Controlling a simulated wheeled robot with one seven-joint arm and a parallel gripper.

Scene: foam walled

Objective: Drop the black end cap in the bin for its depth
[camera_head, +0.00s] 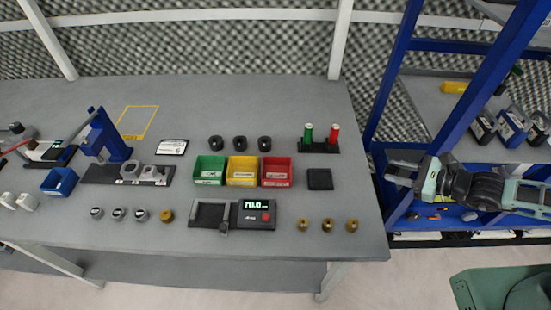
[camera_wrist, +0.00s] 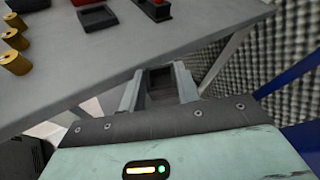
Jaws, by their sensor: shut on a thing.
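My gripper (camera_head: 394,175) is off the table's right end, in front of the blue rack. In the wrist view my gripper (camera_wrist: 158,75) is shut on a dark piece (camera_wrist: 160,88), which looks like the black end cap; its shape is mostly hidden between the fingers. Three small black cylinders (camera_head: 240,142) stand in a row on the table. In front of them are a green bin (camera_head: 209,182), a yellow bin (camera_head: 242,183) and a red bin (camera_head: 276,184), with labels too small to read. A gauge (camera_head: 254,214) nearby displays 70.0.
Brass pieces (camera_head: 327,225) stand near the table's front edge. A black square tray (camera_head: 319,179) and a stand with green and red cylinders (camera_head: 320,146) are at the right. A blue press (camera_head: 105,138) and blue bin (camera_head: 59,182) are left. The blue rack (camera_head: 398,100) rises at right.

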